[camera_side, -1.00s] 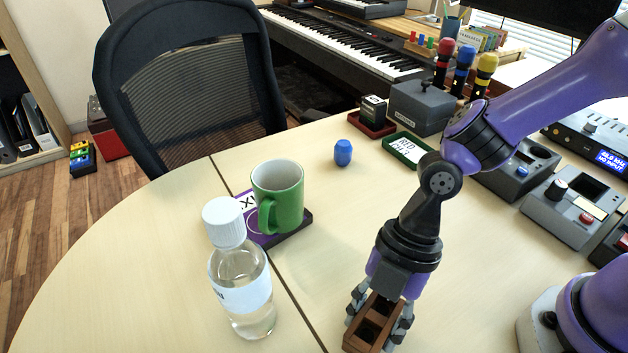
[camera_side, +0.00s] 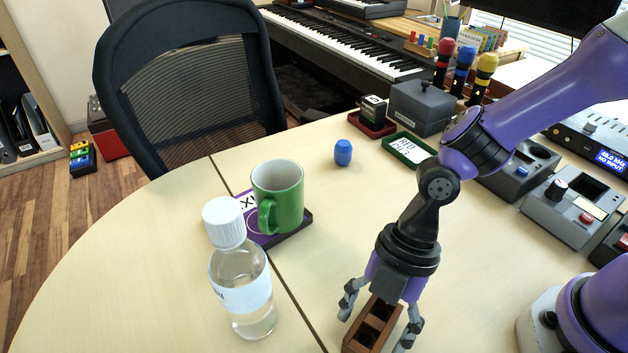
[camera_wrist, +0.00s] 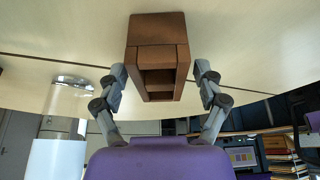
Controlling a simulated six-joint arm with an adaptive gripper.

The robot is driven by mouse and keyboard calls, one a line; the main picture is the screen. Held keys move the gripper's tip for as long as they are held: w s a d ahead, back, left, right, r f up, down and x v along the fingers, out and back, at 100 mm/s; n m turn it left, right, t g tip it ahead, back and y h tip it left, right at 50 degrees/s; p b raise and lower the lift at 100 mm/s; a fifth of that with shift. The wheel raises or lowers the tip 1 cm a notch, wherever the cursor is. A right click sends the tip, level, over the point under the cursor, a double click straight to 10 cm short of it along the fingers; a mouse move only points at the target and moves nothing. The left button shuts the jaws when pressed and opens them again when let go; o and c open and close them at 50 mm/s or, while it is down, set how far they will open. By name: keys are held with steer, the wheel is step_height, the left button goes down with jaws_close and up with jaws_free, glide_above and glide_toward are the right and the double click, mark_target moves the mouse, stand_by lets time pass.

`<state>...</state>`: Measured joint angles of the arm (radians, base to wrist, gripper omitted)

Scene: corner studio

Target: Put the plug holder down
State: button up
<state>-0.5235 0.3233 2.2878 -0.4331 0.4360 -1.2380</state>
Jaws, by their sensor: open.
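The plug holder, a brown wooden block (camera_side: 374,323) with open compartments, is at the bottom of the side view, seemingly on the table; its lower end is near the frame edge. In the wrist view the holder (camera_wrist: 157,32) sits top centre. My gripper (camera_side: 374,328) is open around it, one finger on each side. In the wrist view there are gaps between my gripper's fingers (camera_wrist: 159,72) and the holder's sides.
A clear bottle with a white cap (camera_side: 240,290) stands left of the holder. A green mug (camera_side: 285,200) stands on a purple-and-black coaster (camera_side: 298,229). A small blue barrel-shaped object (camera_side: 343,153) and a green-rimmed tray (camera_side: 424,161) are further back. Bare table lies between.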

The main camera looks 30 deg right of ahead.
steer(key=v, duration=1.2)
steer(key=d+r+m+t+h, duration=0.2)
steer(key=d+m+t, duration=0.1)
steer(key=d+m, duration=0.5)
steer(key=w+d+r+m+t+h, duration=0.1)
steer(key=d+r+m+t+h, duration=0.1)
steer(key=d+m, duration=0.6)
steer(key=r+m+t, duration=0.1)
steer(key=m+t, duration=0.1)
steer(key=m, duration=0.4)
steer(key=shift+w+d+m, duration=0.2)
steer(key=shift+d+m, duration=0.1)
steer(key=shift+d, duration=0.05)
